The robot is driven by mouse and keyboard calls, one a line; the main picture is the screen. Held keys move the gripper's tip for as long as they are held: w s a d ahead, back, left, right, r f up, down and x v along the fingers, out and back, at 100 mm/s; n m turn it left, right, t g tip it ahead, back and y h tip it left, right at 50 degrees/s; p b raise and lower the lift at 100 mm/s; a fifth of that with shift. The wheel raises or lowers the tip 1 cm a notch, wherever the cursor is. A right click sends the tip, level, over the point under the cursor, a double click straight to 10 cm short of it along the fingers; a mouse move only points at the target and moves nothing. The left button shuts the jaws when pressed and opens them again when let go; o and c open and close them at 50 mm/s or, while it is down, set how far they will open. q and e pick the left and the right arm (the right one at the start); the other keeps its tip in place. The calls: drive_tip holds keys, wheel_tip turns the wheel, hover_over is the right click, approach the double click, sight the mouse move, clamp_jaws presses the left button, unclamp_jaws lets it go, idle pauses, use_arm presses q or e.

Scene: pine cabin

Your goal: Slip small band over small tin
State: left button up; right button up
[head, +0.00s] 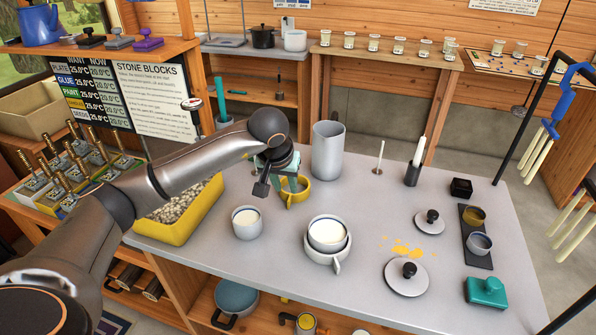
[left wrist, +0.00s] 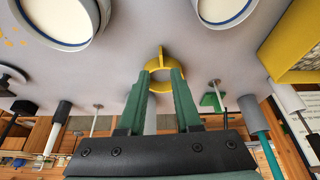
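The small band is a yellow ring with a tab (head: 292,201), low over the grey worktop or on it. My left gripper (head: 290,186) points down at it. In the left wrist view its green fingers (left wrist: 161,76) are apart, one at each side of the yellow ring (left wrist: 161,55); whether they touch it I cannot tell. The small tin (head: 247,229), a grey cup with white filling, stands upright, bare, left of the band. A larger tin (head: 328,236) stands at the right with a pale handled band around it. My right gripper is not in view.
A grey pitcher (head: 327,152) stands just behind the band. A yellow tray of pebbles (head: 177,231) is at the left. Two knobbed lids (head: 404,283) (head: 428,226) and a teal block (head: 486,291) lie at the right. The worktop (head: 255,275) is clear in front of the tins.

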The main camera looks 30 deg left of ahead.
sight(289, 200)
use_arm(q)
drive_tip(key=b+x, duration=0.4)
drive_tip(key=x, duration=0.1)
drive_tip(key=shift+f, duration=0.4)
drive_tip(key=shift+b+x, duration=1.15)
drive_tip(key=shift+w+a+r, duration=0.1)
drive_tip(key=shift+r, duration=0.05)
drive_tip(key=shift+c, duration=1.2)
clamp_jaws()
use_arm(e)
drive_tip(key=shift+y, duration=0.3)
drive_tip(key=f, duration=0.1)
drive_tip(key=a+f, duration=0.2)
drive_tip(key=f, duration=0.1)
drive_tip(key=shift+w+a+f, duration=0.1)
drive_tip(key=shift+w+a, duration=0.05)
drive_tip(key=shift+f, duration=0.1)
use_arm(q)
drive_tip(key=shift+r+p, duration=0.1)
drive_tip(key=shift+p, duration=0.2)
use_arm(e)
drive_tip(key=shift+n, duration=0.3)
